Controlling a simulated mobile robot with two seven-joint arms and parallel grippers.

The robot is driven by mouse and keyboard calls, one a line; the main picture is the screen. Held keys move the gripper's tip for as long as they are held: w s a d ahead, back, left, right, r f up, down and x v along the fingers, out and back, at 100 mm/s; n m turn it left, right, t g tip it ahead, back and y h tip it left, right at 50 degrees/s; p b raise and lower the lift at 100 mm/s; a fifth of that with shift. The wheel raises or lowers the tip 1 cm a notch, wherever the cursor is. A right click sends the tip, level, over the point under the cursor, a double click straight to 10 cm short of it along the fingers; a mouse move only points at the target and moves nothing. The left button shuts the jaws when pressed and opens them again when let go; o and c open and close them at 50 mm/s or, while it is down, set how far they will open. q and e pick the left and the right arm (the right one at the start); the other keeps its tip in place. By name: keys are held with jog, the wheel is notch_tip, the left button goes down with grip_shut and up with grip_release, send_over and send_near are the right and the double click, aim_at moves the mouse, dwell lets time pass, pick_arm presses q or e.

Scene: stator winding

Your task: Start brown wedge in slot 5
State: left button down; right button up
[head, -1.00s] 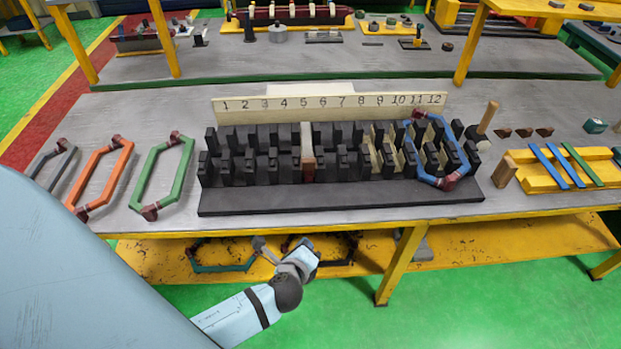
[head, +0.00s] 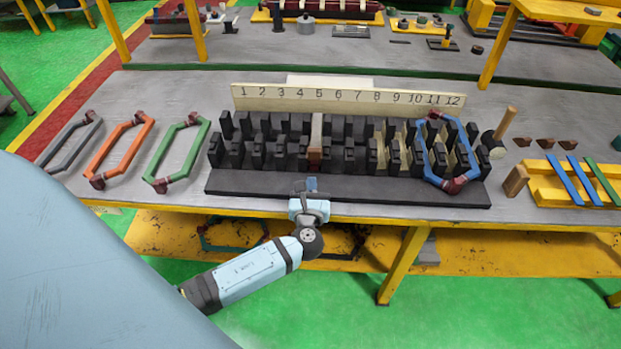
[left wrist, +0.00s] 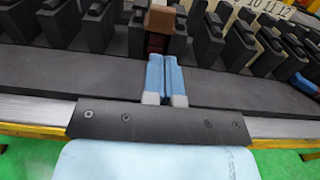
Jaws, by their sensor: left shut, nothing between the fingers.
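The brown wedge (head: 314,158) stands at the front end of slot 5 in the black stator block (head: 250,186), below the number 5 on the white number board (head: 350,97). A pale strip (head: 316,130) runs back from it along the slot. In the left wrist view, the brown wedge (left wrist: 160,22) is straight ahead of my fingers. My left gripper (head: 311,184) is shut and empty at the block's front ledge, just short of the wedge. Its blue fingers (left wrist: 164,78) lie side by side in the left wrist view. My right gripper is not in view.
A blue coil (head: 436,150) sits at the block's right end. Green (head: 178,150), orange (head: 118,150) and grey (head: 74,141) coils lie to the left. Wooden wedges (head: 548,141), a mallet (head: 502,128) and a yellow rack (head: 545,185) are at right. Table space between the green coil and block is clear.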

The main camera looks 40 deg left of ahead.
aim_at(313, 155)
pick_arm(q)
jog(key=p+x, duration=0.1)
jog(key=x, duration=0.5)
jog(key=shift+w, duration=0.2)
jog(key=shift+w+a, duration=0.4)
jog(key=shift+w, duration=0.2)
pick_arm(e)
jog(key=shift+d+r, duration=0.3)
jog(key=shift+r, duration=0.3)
pick_arm(q)
jog(key=shift+x, duration=0.9)
jog(key=shift+s+r, duration=0.1)
jog(key=shift+r, duration=0.2)
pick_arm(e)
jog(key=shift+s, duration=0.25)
pick_arm(q)
jog(key=shift+a, duration=0.1)
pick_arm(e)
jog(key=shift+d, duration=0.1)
